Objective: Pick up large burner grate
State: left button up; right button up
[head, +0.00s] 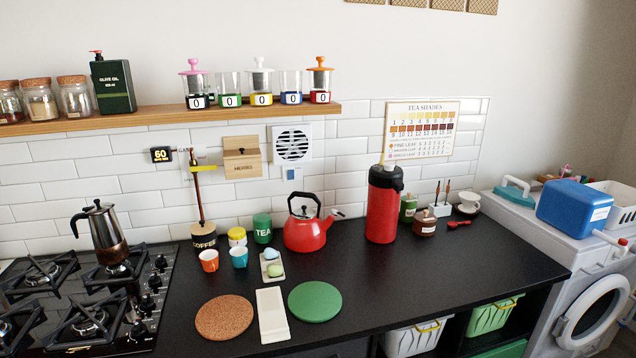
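The black gas hob (62,310) is at the left, cut off by the picture's left and bottom edges. Dark burner grates sit on it over the burners: one at the back left (38,275), one at the front right (88,322), and one at the front left (12,325), partly cut off. A back right grate (118,270) is under a moka pot (103,228) with a dark red-brown base. I cannot tell for sure which grate is the large one. Neither of my grippers shows in the head view.
Hob knobs (150,300) line the hob's right side. A cork mat (224,317), a white rest (272,315) and a green mat (315,301) lie on the black counter. A red kettle (305,232) and red flask (383,208) stand behind. Counter right of the green mat is clear.

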aim_at(53, 344)
jog(key=u, duration=1.4)
